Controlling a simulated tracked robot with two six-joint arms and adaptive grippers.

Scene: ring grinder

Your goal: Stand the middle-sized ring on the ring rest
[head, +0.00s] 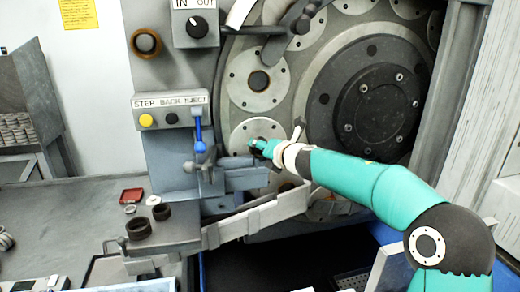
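Two dark brown rings, a larger one (139,228) and a smaller one (161,212), lie flat on the grey table left of the machine. Two small pale rings lie behind them, one (130,209) near the red tray and one (153,200) to its right. I cannot tell which ring is the middle-sized one, nor clearly make out the ring rest. My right gripper (262,148) is at the front of the lower round disc (240,132) on the machine. Its fingers are small and partly hidden, so its opening and any held object cannot be told. My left gripper is out of view.
A blue-handled lever (199,146) and a slanted metal chute (250,220) stand close to my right gripper. A button panel (170,110) is to its left. A red tray (131,195) sits behind the rings. Several rings (6,240) lie at the left edge.

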